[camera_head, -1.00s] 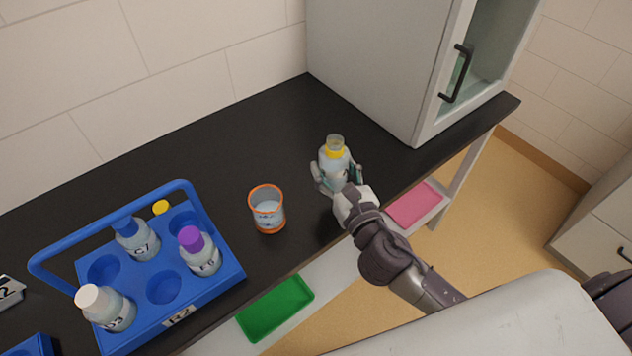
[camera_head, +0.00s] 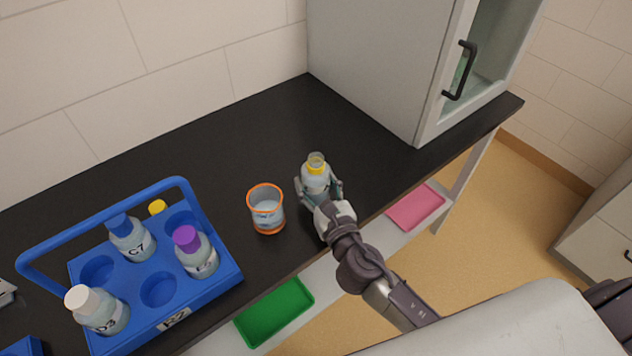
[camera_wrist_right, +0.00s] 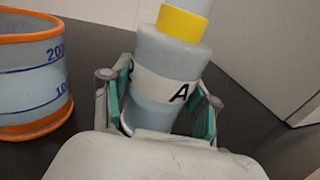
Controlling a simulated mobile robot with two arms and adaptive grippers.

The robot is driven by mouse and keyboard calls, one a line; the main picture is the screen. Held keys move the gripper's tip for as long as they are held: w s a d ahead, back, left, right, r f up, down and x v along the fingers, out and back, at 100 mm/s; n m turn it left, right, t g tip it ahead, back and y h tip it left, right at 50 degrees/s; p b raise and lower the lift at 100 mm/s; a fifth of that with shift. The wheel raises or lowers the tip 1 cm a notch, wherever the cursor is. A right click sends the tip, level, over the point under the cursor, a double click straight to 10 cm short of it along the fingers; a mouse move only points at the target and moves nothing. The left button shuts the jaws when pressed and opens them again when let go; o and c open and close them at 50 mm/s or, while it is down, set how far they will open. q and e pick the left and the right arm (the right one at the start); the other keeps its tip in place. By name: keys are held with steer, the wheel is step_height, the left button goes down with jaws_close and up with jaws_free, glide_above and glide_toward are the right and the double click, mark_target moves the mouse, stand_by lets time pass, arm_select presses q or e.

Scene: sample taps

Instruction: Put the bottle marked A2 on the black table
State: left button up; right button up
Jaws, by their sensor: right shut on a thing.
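A translucent bottle (camera_head: 315,181) with a yellow neck ring and an open-looking top is held over the black table (camera_head: 240,140). The bottle is nearly upright in the head view. I cannot tell whether its base touches the table. My left gripper is not in view.
An orange-rimmed beaker (camera_head: 267,210) stands just left of the bottle. A blue rack (camera_head: 215,285) holds several bottles, including C7 (camera_head: 130,240). A yellow cap (camera_head: 157,207) shows behind it. A grey cabinet (camera_head: 380,60) stands at the back right. Green (camera_head: 275,310) and pink (camera_head: 415,208) trays lie lower.

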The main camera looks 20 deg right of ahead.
steer(key=o, duration=1.4)
steer(key=shift+c, duration=0.2)
steer(key=shift+r, duration=0.1)
steer(key=shift+s, duration=0.25)
steer(key=s, duration=0.3)
steer(key=s+b, duration=0.1)
steer(key=s, duration=0.3)
steer(key=s+b, duration=0.1)
steer(key=s, duration=0.2)
steer(key=shift+s+d, duration=0.3)
steer(key=shift+d, duration=0.05)
steer(key=shift+s+b, duration=0.3)
steer(key=shift+s, duration=0.15)
